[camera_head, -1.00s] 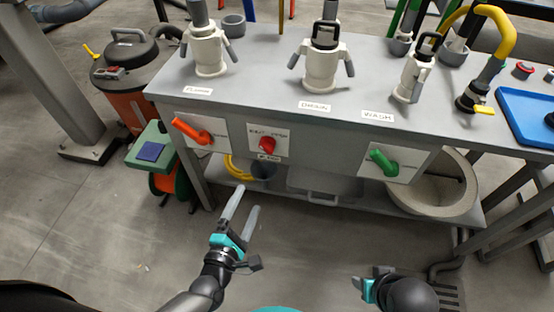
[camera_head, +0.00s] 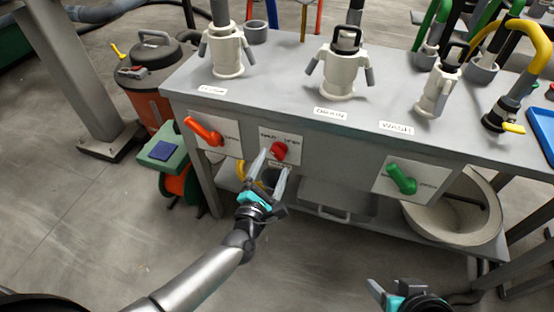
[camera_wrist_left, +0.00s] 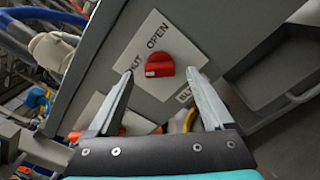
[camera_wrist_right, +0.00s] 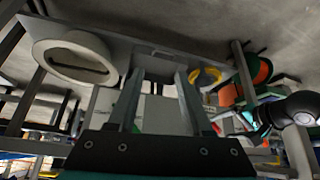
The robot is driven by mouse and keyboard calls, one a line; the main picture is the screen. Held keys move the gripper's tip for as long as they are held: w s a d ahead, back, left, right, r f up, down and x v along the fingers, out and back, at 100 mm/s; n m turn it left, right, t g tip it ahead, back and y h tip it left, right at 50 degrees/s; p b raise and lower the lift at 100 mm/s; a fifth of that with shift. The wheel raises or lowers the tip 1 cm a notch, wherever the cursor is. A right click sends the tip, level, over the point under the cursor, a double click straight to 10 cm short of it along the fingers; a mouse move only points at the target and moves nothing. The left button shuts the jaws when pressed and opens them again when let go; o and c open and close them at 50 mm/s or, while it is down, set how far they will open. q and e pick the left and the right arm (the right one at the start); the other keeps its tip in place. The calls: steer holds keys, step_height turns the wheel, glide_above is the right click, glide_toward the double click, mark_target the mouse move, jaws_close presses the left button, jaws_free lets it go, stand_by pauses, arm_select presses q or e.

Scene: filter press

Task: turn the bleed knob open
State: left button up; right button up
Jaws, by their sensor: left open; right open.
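The red bleed knob (camera_head: 279,151) sits on a white plate on the front of the grey bench. In the left wrist view the knob (camera_wrist_left: 160,65) lies between and beyond my fingertips, with "OPEN" and a partly hidden word above it on the plate (camera_wrist_left: 172,42). My left gripper (camera_head: 272,163) is open in front of the knob, its fingers on either side of it in the picture; I cannot tell whether they touch it. In the left wrist view the gripper (camera_wrist_left: 165,85) is empty. My right gripper (camera_head: 388,294) is open and empty, low at the right.
An orange lever (camera_head: 204,131) is left of the knob and a green lever (camera_head: 401,179) is to the right. White fittings (camera_head: 341,72) stand on the bench top (camera_head: 285,88). A stone-coloured basin (camera_head: 455,222) is below right. The floor in front is clear.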

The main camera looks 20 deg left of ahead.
mark_target(278, 155)
arm_select(q)
steer(key=shift+w+b, duration=0.45)
steer(key=shift+w, duration=1.4)
arm_select(e)
steer(key=shift+w+a+f+t+y, duration=0.2)
steer(key=shift+w+a+t+y, duration=0.3)
steer(key=shift+w+a+t, duration=0.65)
steer(key=shift+s, duration=0.1)
arm_select(q)
jaws_close()
